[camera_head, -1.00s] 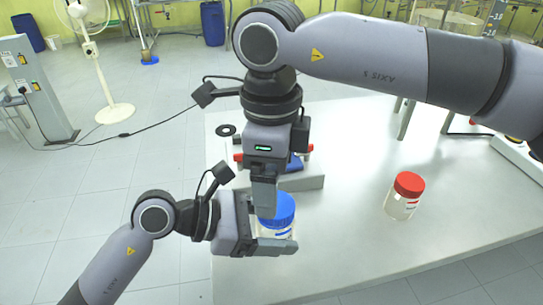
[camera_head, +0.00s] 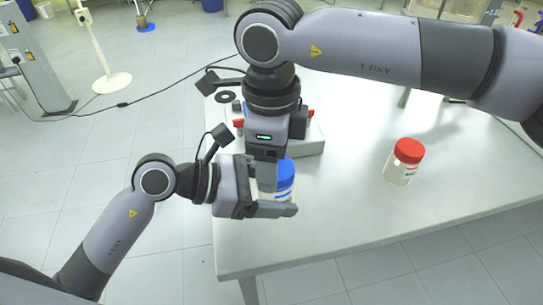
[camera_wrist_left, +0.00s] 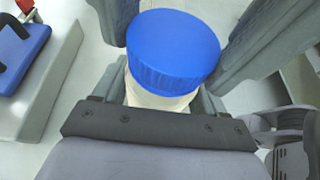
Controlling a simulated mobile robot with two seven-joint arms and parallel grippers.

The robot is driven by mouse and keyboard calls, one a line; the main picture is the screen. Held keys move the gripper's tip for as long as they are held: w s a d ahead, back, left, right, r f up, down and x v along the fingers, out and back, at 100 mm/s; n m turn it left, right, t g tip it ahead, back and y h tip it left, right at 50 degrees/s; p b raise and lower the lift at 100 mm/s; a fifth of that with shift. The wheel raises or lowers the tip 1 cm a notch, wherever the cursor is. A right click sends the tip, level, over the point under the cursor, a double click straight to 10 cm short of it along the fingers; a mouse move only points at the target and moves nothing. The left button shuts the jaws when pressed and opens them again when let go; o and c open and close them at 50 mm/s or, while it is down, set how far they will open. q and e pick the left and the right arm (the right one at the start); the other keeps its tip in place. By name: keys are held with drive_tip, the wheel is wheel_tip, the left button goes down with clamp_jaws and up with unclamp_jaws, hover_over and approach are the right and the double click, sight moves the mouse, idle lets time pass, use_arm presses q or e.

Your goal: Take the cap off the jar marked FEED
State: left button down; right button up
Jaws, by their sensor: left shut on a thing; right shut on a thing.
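A jar with a blue cap (camera_head: 286,174) is held over the near left part of the table. Its pale body shows below the cap in the left wrist view (camera_wrist_left: 160,98). My left gripper (camera_head: 277,207) is shut around the jar's body from the left. My right gripper (camera_head: 268,182) points down from above and is shut on the blue cap, partly hiding it. The cap sits on the jar, and I see no gap between them. A second jar with a red cap (camera_head: 408,151) stands upright to the right. I cannot read either label.
The white table (camera_head: 345,215) is mostly clear around the red-capped jar. Behind my grippers is a low grey block (camera_head: 311,146) with red and blue parts, partly hidden. A dark ring (camera_head: 225,96) lies at the table's back left. My right arm spans above the table.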

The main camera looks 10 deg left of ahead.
drive_tip(key=n, duration=0.5)
drive_tip(key=shift+s, duration=0.1)
drive_tip(key=n, duration=0.5)
drive_tip(key=shift+d, duration=0.15)
drive_tip(key=shift+r, duration=0.1)
drive_tip(key=o, duration=1.2)
drive_tip(key=shift+s, duration=0.1)
drive_tip(key=shift+c, duration=0.2)
